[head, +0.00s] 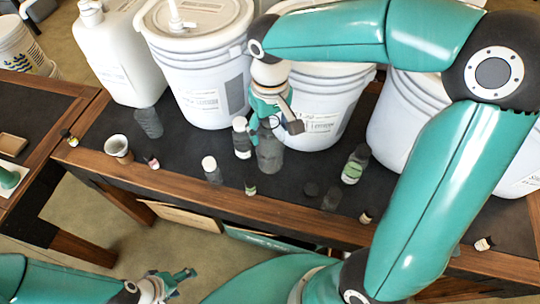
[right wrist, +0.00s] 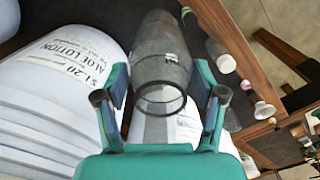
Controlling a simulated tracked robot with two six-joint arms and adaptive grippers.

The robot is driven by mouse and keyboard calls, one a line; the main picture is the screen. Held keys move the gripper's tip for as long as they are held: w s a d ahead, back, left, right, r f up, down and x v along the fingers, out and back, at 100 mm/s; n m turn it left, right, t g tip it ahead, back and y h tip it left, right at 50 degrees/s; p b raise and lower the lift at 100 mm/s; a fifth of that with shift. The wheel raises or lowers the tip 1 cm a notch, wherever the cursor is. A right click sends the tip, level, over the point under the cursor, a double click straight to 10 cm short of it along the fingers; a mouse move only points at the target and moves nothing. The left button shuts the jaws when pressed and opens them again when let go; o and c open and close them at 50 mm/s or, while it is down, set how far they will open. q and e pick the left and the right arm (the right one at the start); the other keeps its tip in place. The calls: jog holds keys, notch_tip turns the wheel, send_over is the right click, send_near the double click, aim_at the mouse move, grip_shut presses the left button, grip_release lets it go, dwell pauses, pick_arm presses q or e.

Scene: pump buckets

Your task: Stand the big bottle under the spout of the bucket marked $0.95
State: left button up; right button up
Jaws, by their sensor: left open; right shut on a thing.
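The big bottle (head: 270,155) is grey, see-through and open at the top. My right gripper (head: 272,122) is shut on its upper part from above, in front of the second large bucket (head: 318,118). In the right wrist view the bottle (right wrist: 162,50) sits between the two fingers, its round mouth towards the camera. I cannot tell whether its base touches the table. That view reads "$1.20 Aloe Lotion" on a bucket (right wrist: 60,80). A pump bucket (head: 205,70) stands left of it; its price is too small to read. My left gripper (head: 180,281) is open and empty, low in front of the table.
The dark table top (head: 290,180) has a wooden front edge. A white-capped bottle (head: 241,138) stands close left of the held bottle. A green-labelled bottle (head: 355,164), another white-capped bottle (head: 211,169), a cup (head: 118,148) and a grey tumbler (head: 148,123) stand around. A white jug (head: 118,55) stands back left.

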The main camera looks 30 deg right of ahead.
aim_at(271, 155)
notch_tip(271, 155, down, 11)
dwell(0.5)
jog(key=shift+f, duration=0.1)
jog(key=o, duration=1.4)
jog(key=shift+c, duration=0.2)
